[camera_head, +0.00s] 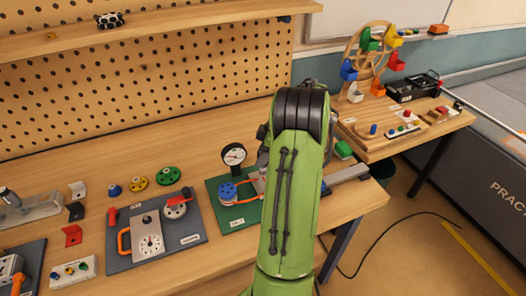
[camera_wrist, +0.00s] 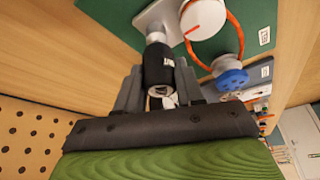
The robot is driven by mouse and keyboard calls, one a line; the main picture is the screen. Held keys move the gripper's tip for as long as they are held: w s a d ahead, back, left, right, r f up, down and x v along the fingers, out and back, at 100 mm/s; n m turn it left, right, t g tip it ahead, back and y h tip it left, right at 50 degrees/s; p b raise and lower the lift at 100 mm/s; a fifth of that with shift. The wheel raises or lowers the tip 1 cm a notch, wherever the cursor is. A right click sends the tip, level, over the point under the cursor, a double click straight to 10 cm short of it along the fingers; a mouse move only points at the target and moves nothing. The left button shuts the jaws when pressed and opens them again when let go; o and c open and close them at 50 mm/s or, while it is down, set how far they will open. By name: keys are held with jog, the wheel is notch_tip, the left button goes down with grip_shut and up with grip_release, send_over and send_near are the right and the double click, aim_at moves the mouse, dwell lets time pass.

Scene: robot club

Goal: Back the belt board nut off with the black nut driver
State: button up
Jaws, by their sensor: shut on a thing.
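My gripper (camera_wrist: 158,82) is shut on the black nut driver (camera_wrist: 157,66), which sits between the grey fingers in the wrist view. The driver's far end is at a silver bracket (camera_wrist: 152,20) on the green belt board (camera_wrist: 262,14). The nut is hidden, so I cannot tell whether the driver is seated on it. A white dial with a red mark (camera_wrist: 203,18), an orange belt (camera_wrist: 240,36) and a blue knob (camera_wrist: 231,79) are beside it. In the head view the belt board (camera_head: 237,225) is partly behind my arm, and my gripper is hidden.
A grey board (camera_head: 183,234) with a dial and orange handle lies left of the belt board. Colored wheels (camera_head: 138,184) lie behind it. A pegboard (camera_head: 150,75) stands at the back. A wooden wheel model (camera_head: 366,60) and a black toolbox (camera_head: 413,88) are at the right.

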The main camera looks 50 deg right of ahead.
jog(key=n+g+p, duration=0.1)
jog(key=n+p, duration=0.1)
jog(key=n, duration=0.1)
jog(key=n+y+p, duration=0.1)
jog(key=n, duration=0.1)
jog(key=shift+r+n+g+p, duration=0.1)
jog(key=shift+n+g+p, duration=0.25)
jog(key=shift+n+g, duration=0.05)
jog(key=o, duration=1.2)
jog(key=shift+o, duration=0.3)
jog(key=shift+o, duration=1.2)
jog(key=shift+r+p, duration=2.35)
jog(key=shift+r, duration=0.45)
jog(key=shift+f, duration=0.1)
jog(key=shift+o, duration=0.3)
